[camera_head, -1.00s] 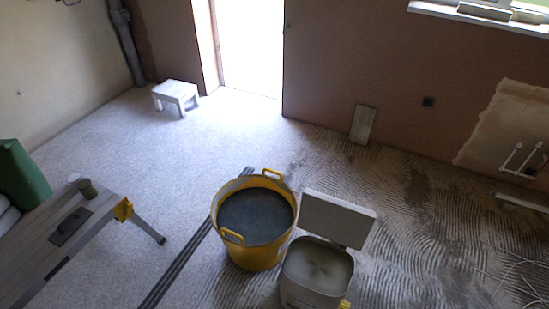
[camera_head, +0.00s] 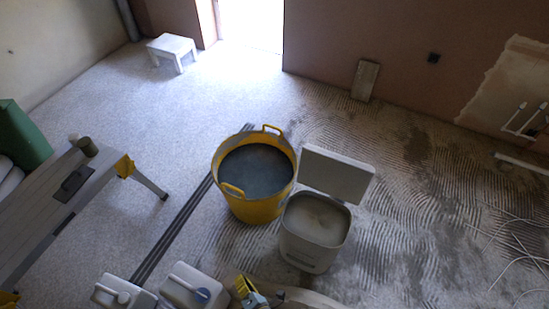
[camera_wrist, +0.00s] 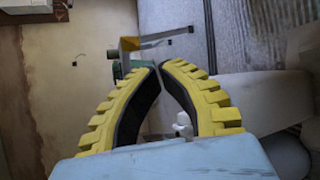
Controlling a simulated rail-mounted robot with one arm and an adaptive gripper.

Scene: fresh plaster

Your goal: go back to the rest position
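My gripper (camera_wrist: 160,67) fills the middle of the wrist view. Its two yellow ribbed fingers with black pads lean together and their tips meet or nearly meet. Nothing shows held between them; only background shows in the gap. In the head view a yellow and blue-grey part at the bottom edge (camera_head: 247,288) looks like my gripper. It appears just right of a white canister (camera_head: 192,287) and below the yellow bucket in the picture. Most of my arm is out of view.
A yellow bucket (camera_head: 228,203) with dark contents and a white tub (camera_head: 308,252) with a raised lid stand mid-floor. Another canister (camera_head: 122,293) is at lower left. A workbench (camera_head: 38,208) stands left. A white stool (camera_head: 172,44) stands at the back. Open floor lies between.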

